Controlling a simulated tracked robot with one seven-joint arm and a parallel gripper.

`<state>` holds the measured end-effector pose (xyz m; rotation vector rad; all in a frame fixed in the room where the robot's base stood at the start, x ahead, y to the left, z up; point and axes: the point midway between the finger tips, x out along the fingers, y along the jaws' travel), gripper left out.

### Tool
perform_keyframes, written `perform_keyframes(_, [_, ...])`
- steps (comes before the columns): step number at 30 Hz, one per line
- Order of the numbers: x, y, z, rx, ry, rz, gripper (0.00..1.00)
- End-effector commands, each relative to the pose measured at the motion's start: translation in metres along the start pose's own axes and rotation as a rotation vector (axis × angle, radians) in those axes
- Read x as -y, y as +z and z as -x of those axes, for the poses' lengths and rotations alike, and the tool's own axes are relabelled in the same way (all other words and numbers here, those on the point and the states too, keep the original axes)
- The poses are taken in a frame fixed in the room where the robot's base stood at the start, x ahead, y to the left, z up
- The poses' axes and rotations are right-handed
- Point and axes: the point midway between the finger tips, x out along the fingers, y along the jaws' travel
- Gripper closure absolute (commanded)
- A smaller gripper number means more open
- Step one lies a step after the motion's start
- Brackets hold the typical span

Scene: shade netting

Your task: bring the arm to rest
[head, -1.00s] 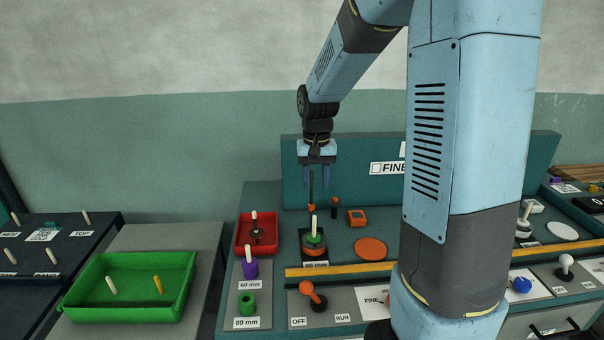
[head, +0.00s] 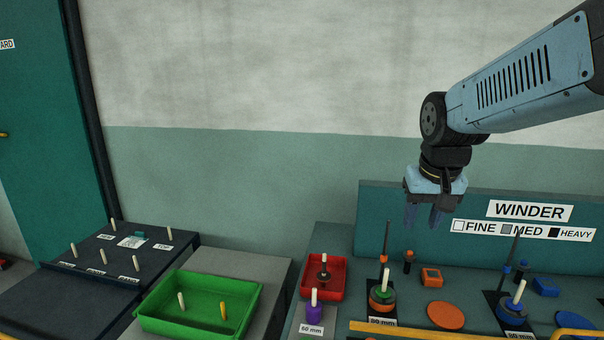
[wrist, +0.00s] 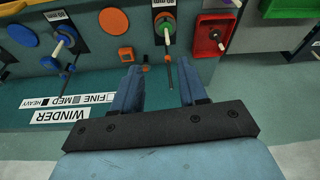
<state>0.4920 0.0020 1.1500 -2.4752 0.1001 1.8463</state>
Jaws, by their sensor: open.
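My gripper (head: 424,216) is open and empty, pointing down in the air above the winder bench in the head view. Its two blue fingers show apart in the wrist view (wrist: 158,82), with nothing between them but the bench behind. My light blue arm reaches in from the right edge of the head view.
The winder panel (head: 400,215) stands behind the bench, with thin upright rods (head: 386,243), spindles and an orange disc (head: 446,315) before it. A red tray (head: 335,265), a green tray (head: 165,325) and a dark pegged table (head: 80,285) lie to the left. Air above these is clear.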

Motion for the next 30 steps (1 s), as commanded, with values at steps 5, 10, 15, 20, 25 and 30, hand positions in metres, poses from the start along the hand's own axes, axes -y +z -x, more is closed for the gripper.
perform_keyframes(5, [-0.003,0.029,0.024,-0.071,-0.009,0.026,0.57])
perform_keyframes(10, [-0.007,0.057,0.04,-0.132,-0.017,0.049,0.57])
perform_keyframes(15, [-0.009,0.078,0.049,-0.179,-0.025,0.067,0.57])
perform_keyframes(20, [-0.011,0.087,0.053,-0.2,-0.028,0.076,0.57])
perform_keyframes(25, [-0.011,0.089,0.053,-0.202,-0.029,0.079,0.57])
perform_keyframes(30, [-0.011,0.089,0.053,-0.202,-0.029,0.078,0.57])
